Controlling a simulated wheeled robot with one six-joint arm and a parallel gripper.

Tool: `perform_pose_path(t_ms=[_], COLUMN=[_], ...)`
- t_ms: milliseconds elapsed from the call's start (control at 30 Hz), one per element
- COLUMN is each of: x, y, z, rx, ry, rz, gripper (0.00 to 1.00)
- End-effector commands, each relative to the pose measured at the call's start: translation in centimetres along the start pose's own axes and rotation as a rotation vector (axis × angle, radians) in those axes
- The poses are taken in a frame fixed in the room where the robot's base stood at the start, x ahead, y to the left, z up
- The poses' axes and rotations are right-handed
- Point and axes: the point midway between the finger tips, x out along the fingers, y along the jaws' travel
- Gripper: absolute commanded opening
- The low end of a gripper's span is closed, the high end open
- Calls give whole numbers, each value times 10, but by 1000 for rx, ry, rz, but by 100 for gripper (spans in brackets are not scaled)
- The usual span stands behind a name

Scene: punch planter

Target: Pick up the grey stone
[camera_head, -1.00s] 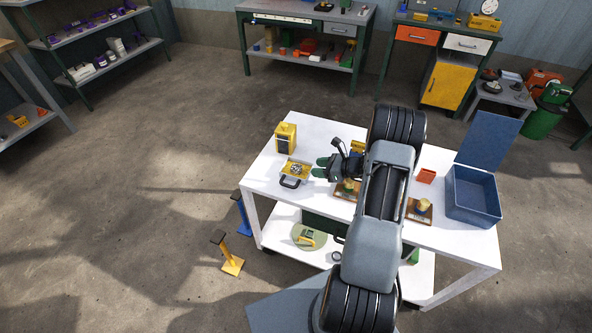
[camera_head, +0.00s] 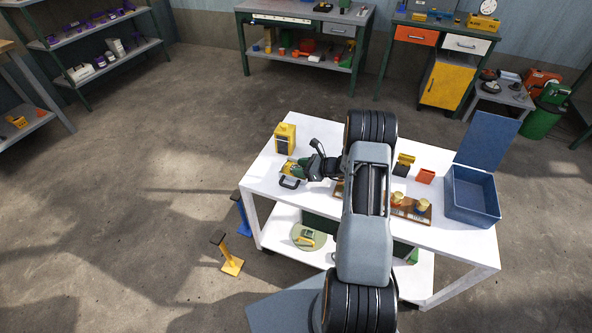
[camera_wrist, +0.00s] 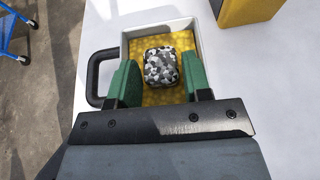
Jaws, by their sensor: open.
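The grey stone (camera_wrist: 161,66) is a rounded block with a mottled black, white and grey surface. In the wrist view it lies on yellow material inside a shallow pale tray (camera_wrist: 128,47) with a black handle (camera_wrist: 97,75). My gripper (camera_wrist: 157,82) is open, with one green finger on each side of the stone's near part. I cannot tell whether the fingers touch it. In the head view my gripper (camera_head: 300,169) is over the tray at the left end of the white table, and the stone is hidden there; the tray's handle (camera_head: 289,183) shows.
A yellow box-like object (camera_head: 285,138) stands behind the tray, also at the wrist view's upper right (camera_wrist: 246,10).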

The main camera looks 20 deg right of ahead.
Motion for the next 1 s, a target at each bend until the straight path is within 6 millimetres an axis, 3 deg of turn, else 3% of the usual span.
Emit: perform_pose_path(t_ms=[367,733,1000], x=[0,-2,-21], y=[0,0,-3], z=[0,5,34], rx=[0,-1,-3], ry=[0,-1,-1], rz=[0,-1,-5], gripper=[12,12,12])
